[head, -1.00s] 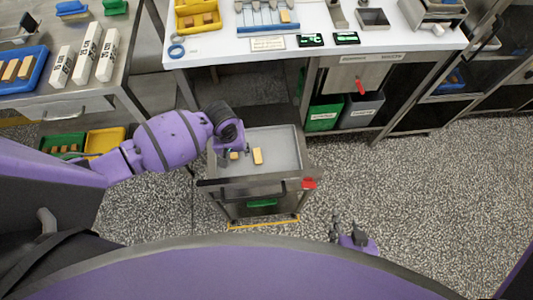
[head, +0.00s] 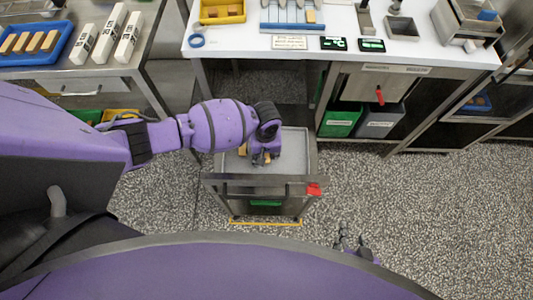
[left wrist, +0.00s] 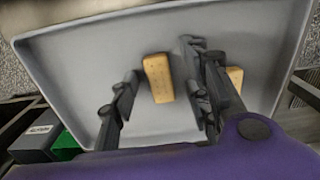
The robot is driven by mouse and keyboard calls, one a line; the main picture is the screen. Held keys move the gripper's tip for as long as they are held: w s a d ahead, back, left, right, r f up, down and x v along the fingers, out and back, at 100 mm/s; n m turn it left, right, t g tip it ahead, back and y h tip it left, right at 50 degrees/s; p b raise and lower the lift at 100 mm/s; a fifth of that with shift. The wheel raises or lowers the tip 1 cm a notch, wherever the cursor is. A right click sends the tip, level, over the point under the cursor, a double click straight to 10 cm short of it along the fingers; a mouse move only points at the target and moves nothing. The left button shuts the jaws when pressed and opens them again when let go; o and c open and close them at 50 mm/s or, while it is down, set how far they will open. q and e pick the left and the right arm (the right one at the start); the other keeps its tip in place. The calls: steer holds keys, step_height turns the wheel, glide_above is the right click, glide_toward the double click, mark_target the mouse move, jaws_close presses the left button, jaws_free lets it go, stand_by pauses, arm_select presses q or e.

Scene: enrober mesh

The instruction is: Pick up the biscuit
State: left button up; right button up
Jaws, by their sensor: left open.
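Two tan biscuits lie on the grey tray top of a small cart (head: 305,146). In the left wrist view one biscuit (left wrist: 158,78) lies between the fingers of my open left gripper (left wrist: 165,88), with a gap to each finger. The second biscuit (left wrist: 235,80) lies just outside the right-hand finger, partly hidden by it. In the head view my left gripper (head: 262,158) is over the tray and hides most of the first biscuit; the other biscuit (head: 242,150) shows to its left. My right gripper (head: 353,245) is low at the bottom centre, partly cut off by my body, away from the cart.
The tray has a raised rim. A white worktable (head: 240,45) with trays and signs stands behind the cart. A steel table at the left holds a blue tray (head: 62,47) of bars and white cartons. Green and grey bins (head: 340,121) stand under the worktable. Floor at right is clear.

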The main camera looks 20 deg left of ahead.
arm_select(q)
steer(key=shift+r, duration=0.1)
steer(key=c, duration=0.9)
steer(key=shift+c, duration=0.2)
steer(key=shift+r, duration=0.1)
